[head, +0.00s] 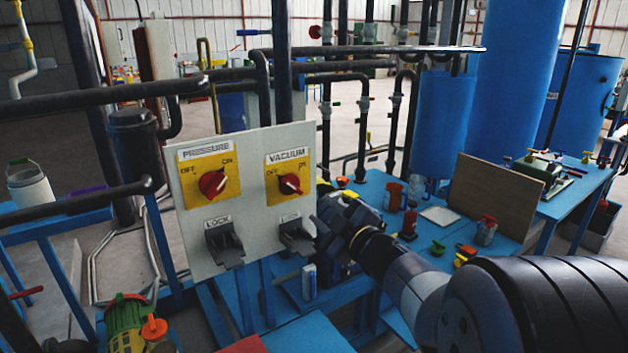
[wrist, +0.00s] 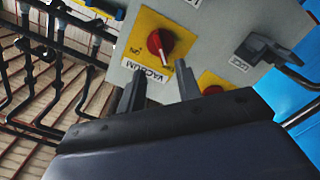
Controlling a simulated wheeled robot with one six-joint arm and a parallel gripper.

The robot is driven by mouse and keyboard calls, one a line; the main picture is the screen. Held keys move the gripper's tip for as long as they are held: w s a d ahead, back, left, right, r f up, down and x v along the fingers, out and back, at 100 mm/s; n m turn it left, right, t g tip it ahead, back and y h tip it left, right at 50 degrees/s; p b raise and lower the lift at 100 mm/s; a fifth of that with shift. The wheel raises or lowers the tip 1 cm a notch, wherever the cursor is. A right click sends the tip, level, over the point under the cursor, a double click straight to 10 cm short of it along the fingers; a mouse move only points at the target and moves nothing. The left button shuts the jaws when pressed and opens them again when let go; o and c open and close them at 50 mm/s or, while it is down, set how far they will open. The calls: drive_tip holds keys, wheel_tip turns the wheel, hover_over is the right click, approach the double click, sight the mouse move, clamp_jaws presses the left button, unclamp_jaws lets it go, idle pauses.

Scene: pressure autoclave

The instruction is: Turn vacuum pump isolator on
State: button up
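The vacuum isolator is a red rotary knob (head: 290,184) on a yellow plate at the right of a pale grey panel (head: 250,215). OFF is marked at its left and ON at its right; I cannot surely tell its setting. The knob also shows in the wrist view (wrist: 180,46), just beyond the fingertips and apart from them. My gripper (wrist: 159,88) is open and empty, its two dark fingers spread towards the panel. In the head view my gripper (head: 322,222) is at the panel's right edge, lower right of the knob.
A matching pressure knob (head: 212,183) is at the panel's left. Dark grey lock brackets jut out below the pressure plate (head: 224,244) and the vacuum plate (head: 296,238). Black pipes (head: 365,50) run above. A blue bench (head: 440,225) with small parts stands at right.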

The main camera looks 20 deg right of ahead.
sight(297, 190)
drive_tip(key=x, duration=1.1)
drive_tip(key=shift+a+r, duration=0.1)
drive_tip(key=shift+r, duration=0.15)
clamp_jaws()
